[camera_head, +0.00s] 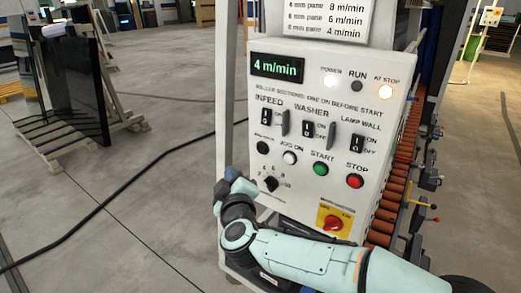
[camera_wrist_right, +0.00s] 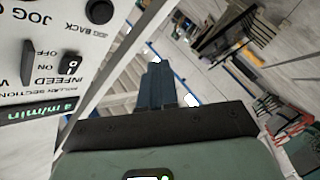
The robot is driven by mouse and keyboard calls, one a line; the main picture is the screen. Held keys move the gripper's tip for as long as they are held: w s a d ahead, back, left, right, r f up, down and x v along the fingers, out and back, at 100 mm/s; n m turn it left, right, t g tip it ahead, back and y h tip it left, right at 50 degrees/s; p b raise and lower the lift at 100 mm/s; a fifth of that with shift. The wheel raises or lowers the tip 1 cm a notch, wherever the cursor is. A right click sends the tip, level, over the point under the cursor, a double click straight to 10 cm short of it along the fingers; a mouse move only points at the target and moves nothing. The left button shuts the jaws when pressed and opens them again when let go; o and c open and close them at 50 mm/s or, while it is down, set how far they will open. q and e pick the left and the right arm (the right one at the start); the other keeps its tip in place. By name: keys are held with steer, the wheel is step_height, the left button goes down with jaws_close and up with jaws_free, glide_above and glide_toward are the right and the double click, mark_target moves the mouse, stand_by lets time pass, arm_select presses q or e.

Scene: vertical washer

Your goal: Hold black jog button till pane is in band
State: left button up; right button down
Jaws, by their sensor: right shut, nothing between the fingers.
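The black jog button (camera_head: 262,147) is on the left of the white control panel (camera_head: 375,95), beside the white JOG ON button (camera_head: 289,158). In the right wrist view the black button (camera_wrist_right: 99,11), labelled JOG BACK, shows at the top left. My right gripper (camera_head: 232,181) is at the panel's lower left edge, below and left of the black button and apart from it. Its blue fingers (camera_wrist_right: 160,85) are shut and empty. My left gripper is not in view. I cannot make out a pane in the machine or the band.
The green START button (camera_head: 320,169), red STOP button (camera_head: 355,181) and a black dial (camera_head: 270,183) are nearby. The display (camera_head: 277,66) reads 4 m/min; the POWER and AT STOP lamps are lit. Orange rollers (camera_head: 396,187) run at right. A dark pane (camera_head: 75,90) leans on a rack at left.

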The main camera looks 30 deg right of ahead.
mark_target(262, 149)
steer(key=shift+s+r, duration=0.1)
steer(key=shift+r, duration=0.3)
steer(key=shift+d, duration=0.1)
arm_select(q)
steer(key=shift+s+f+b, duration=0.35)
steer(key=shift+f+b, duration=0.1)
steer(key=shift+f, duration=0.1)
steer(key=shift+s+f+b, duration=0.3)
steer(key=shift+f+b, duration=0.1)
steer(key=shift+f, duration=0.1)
arm_select(e)
steer(key=w+d, duration=0.3)
steer(key=d, duration=0.5)
steer(key=shift+w, duration=0.25)
steer(key=shift+s, duration=0.1)
stand_by(0.6)
